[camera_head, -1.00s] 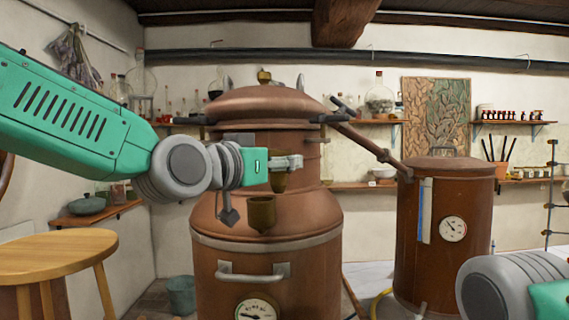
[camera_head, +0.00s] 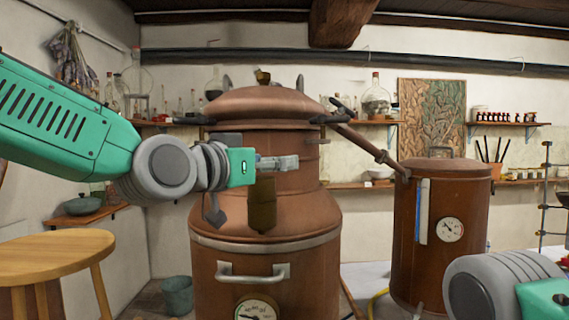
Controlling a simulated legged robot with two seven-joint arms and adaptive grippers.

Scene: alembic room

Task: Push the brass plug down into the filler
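The brass filler (camera_head: 263,218) is a dark cup on the front of the big copper still (camera_head: 265,265). The brass plug (camera_head: 262,186) is in line with the filler; the two merge into one tall brass shape, so I cannot tell how deep the plug sits. My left gripper (camera_head: 280,163) is just above, its grey fingers close together and level, pointing right. It appears shut on the plug's top, though the contact is small in view. My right arm shows at the bottom right, with its gripper out of view.
A smaller copper vessel (camera_head: 440,230) with a gauge stands at the right, joined to the still by a slanting pipe (camera_head: 365,145). A wooden stool (camera_head: 55,255) and a bucket (camera_head: 177,295) are at the left. Shelves of glassware line the wall.

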